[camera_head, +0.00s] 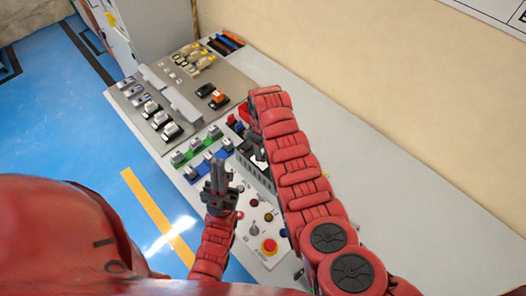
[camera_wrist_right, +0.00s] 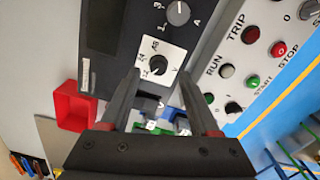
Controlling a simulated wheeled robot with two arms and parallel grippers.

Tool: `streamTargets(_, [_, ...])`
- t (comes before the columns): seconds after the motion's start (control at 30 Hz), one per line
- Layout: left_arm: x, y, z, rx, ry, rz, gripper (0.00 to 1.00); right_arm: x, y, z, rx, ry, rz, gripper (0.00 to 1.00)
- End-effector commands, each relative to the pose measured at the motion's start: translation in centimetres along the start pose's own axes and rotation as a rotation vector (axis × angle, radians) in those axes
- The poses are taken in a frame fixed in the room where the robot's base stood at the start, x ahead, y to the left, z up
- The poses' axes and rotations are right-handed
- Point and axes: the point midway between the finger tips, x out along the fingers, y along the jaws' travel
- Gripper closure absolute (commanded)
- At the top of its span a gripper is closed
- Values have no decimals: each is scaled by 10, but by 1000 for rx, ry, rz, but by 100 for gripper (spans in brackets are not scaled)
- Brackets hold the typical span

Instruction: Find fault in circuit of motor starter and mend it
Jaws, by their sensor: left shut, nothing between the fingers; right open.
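The motor starter circuit shows in the head view as a grey board (camera_head: 185,75) with rows of modules, and a white button panel (camera_head: 258,222) nearer me. In the right wrist view the panel (camera_wrist_right: 262,50) carries RUN, TRIP, START and STOP labels. A dark instrument box (camera_wrist_right: 125,30) with V and A selector knobs lies beside it. My left gripper (camera_head: 218,166) is shut and empty above the bench, left of the panel. My right gripper (camera_wrist_right: 158,95) is open over the box's edge, with small grey parts beyond its fingers. My right arm hides much of it in the head view.
A red bin (camera_wrist_right: 75,107) stands beside the instrument box. Green and blue terminal parts (camera_head: 205,155) lie below the board. A red emergency stop (camera_head: 268,247) is at the panel's near end. The bench's right side (camera_head: 400,160) is clear, along a wall.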

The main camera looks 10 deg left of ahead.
Motion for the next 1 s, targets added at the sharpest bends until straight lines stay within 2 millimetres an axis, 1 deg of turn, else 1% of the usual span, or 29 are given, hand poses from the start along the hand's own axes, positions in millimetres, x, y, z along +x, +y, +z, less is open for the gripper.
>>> streamTargets(0.03, [2, 0, 0, 0, 0, 0, 100, 5, -1, 1, 1, -3, -3, 38])
streamTargets(0.1, [0, 0, 0, 0, 0, 0, 100, 13, 0, 1, 4, -3, -5, 38])
streamTargets(0.3, [-1, 0, 0, 0, 0, 0, 100, 26, 1, 0, 4, 0, -1, 38])
streamTargets(0.53, [-1, 0, 0, 0, 0, 0, 100, 31, 0, 0, 2, 0, 0, 38])
streamTargets(0.77, [-1, 0, 0, 0, 0, 0, 100, 31, 0, 0, 1, 0, 0, 38])
streamTargets(0.8, [-1, 0, 0, 0, 0, 0, 100, 31, 0, 0, 1, 0, 0, 45])
streamTargets(0.87, [-1, 0, 0, 0, 0, 0, 100, 31, 0, 0, 1, 0, 0, 55])
streamTargets(1.0, [-1, 0, 0, 0, 0, 0, 100, 31, 0, 0, 1, 0, 0, 81])
